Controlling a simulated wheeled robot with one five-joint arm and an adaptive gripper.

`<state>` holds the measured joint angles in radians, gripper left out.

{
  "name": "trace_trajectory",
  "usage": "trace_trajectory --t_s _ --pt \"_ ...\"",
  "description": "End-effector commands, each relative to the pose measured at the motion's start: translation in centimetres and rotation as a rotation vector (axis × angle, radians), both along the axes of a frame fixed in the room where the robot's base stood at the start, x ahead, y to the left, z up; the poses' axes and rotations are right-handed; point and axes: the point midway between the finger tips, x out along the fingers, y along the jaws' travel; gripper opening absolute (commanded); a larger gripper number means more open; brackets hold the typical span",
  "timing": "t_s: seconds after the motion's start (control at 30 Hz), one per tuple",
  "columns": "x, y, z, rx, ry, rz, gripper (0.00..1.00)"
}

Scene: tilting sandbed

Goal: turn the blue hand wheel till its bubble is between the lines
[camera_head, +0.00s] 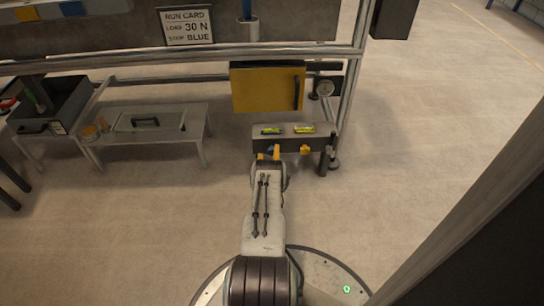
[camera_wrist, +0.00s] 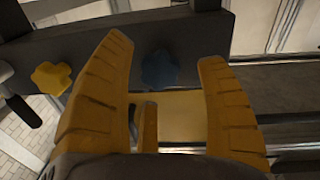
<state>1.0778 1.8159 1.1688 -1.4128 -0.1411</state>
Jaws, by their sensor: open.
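The blue hand wheel (camera_wrist: 160,70) is lobed and sits on the dark front face of the sandbed's box in the wrist view. My gripper (camera_wrist: 164,52) is open, with one yellow finger on each side of the wheel in the picture. I cannot tell whether the fingers touch it or stop short of it. In the head view my gripper (camera_head: 269,154) is at the box front and mostly hides the blue wheel. Two yellow-green vials, a left vial (camera_head: 271,130) and a right vial (camera_head: 304,128), lie on the box top. Their bubbles are too small to read.
A yellow hand wheel (camera_wrist: 51,78) is left of the blue one in the wrist view, and right of my gripper in the head view (camera_head: 304,149). A yellow panel (camera_head: 265,88) stands behind the box. A low bench (camera_head: 190,125) is at left. The floor in front is clear.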

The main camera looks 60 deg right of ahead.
Motion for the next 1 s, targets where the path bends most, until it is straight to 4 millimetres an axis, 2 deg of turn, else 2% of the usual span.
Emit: trace_trajectory --t_s 0.23,0.67,1.0 --pt "0.9 -1.6 0.0 -0.002 -0.001 0.0 0.67" --pt "1.0 -1.9 0.1 0.0 -0.001 0.0 0.67" --pt "1.0 -1.9 0.1 0.0 -0.001 0.0 0.36"
